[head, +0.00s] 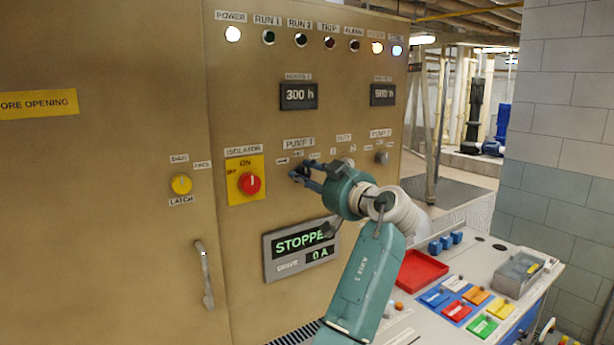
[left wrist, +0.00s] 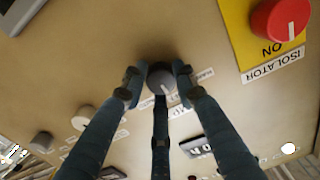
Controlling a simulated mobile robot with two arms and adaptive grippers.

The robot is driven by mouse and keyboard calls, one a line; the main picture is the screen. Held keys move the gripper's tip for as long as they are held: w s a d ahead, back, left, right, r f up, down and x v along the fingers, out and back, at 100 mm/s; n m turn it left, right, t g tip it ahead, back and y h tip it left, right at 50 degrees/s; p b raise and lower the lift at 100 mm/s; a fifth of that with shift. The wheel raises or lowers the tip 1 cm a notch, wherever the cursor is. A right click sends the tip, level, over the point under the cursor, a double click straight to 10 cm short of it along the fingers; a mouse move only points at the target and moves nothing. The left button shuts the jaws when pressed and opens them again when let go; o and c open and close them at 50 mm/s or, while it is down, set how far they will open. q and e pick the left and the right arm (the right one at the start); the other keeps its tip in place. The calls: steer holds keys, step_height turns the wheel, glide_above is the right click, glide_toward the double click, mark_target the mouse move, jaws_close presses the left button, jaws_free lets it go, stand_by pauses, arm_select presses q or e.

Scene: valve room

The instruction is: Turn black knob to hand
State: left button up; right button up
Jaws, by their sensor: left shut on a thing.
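The black knob (left wrist: 160,76) shows in the left wrist view as a dark round knob with a pale pointer mark, on the tan cabinet panel. My left gripper (head: 302,177) reaches the panel under the PUMP 1 label in the head view, and its fingers largely hide the knob there. In the left wrist view its fingers (left wrist: 158,80) close around the knob, with one at each side and one below in the picture. The gripper is shut on the knob. My right gripper is not in view.
A red isolator knob (head: 249,183) on a yellow plate sits left of my gripper. A grey display (head: 300,249) reading STOPPED is below. The PUMP 2 knob (head: 381,157) is to the right. A bench with a red tray (head: 416,271) stands lower right.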

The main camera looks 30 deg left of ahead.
arm_select(q)
steer(key=shift+f+b, duration=0.15)
steer(key=shift+b, duration=0.45)
steer(key=shift+n+b, duration=4.4)
steer(key=shift+b, duration=0.95)
steer(key=o, duration=1.1)
steer(key=shift+o, duration=0.2)
